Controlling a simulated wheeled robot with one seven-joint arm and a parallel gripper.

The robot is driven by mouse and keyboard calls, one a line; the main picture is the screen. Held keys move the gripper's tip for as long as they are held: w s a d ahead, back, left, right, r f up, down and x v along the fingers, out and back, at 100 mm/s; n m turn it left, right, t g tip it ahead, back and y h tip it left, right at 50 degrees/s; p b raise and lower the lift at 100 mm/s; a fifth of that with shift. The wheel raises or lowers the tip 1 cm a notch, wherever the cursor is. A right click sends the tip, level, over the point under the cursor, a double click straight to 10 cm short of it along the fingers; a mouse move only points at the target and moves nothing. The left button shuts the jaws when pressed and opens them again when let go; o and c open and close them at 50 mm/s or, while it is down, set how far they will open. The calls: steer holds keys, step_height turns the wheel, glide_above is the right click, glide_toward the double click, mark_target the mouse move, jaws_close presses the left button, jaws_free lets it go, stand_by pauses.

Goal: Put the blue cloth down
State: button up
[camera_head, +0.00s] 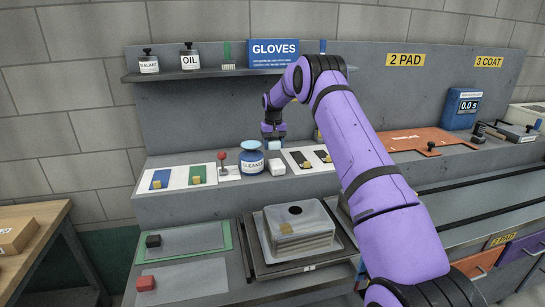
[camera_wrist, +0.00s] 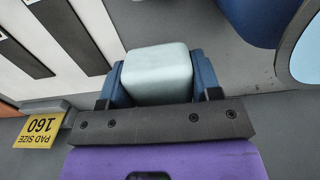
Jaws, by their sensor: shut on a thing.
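A shelf with a GLOVES box (camera_head: 287,54) is above. A yellow PAD SIZE label (camera_wrist: 42,131) is near the gripper.

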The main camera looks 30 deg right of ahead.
steer(key=shift+f, duration=2.75)
steer(key=shift+f, duration=0.15)
steer(key=o, duration=1)
steer(key=shift+o, duration=0.2)
